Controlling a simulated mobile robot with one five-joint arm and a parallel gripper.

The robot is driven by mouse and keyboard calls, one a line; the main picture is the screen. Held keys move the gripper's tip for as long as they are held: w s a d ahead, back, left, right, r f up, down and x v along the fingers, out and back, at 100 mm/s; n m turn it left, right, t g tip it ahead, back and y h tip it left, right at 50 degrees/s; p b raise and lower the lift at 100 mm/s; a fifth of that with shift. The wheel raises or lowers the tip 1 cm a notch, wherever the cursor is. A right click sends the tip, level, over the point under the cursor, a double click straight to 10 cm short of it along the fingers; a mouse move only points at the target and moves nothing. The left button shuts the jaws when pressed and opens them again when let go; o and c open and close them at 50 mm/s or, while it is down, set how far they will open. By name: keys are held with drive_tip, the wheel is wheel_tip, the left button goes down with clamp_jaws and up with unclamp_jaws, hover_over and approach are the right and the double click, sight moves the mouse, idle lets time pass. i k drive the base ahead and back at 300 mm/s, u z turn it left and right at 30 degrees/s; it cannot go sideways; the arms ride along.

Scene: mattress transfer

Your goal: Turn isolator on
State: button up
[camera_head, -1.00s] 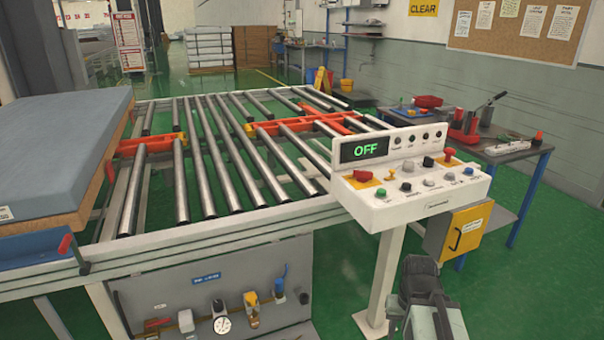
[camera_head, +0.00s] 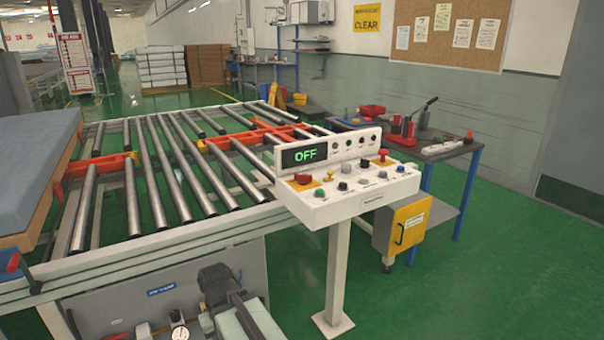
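The white control console (camera_head: 335,205) stands on a post at the right end of the roller conveyor. Its display (camera_head: 305,155) reads OFF in green. A red control on a yellow plate (camera_head: 303,180) sits at its left, and a red knob (camera_head: 384,154) on another yellow plate sits at its back right. Several small buttons and knobs lie between them. I cannot tell which control is the isolator. My dark arm end with the gripper (camera_head: 220,285) is low at the bottom, left of the console post and apart from the console. Its fingers cannot be made out.
The roller conveyor (camera_head: 160,240) fills the left, with a blue-grey mattress (camera_head: 35,165) at its far left. A yellow box (camera_head: 402,225) hangs right of the console post. A workbench (camera_head: 450,152) with tools stands behind. The green floor at right is clear.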

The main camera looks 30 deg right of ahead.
sight(303, 179)
drive_tip(key=u, duration=0.1)
drive_tip(key=i, duration=1)
drive_tip(key=z, duration=0.05)
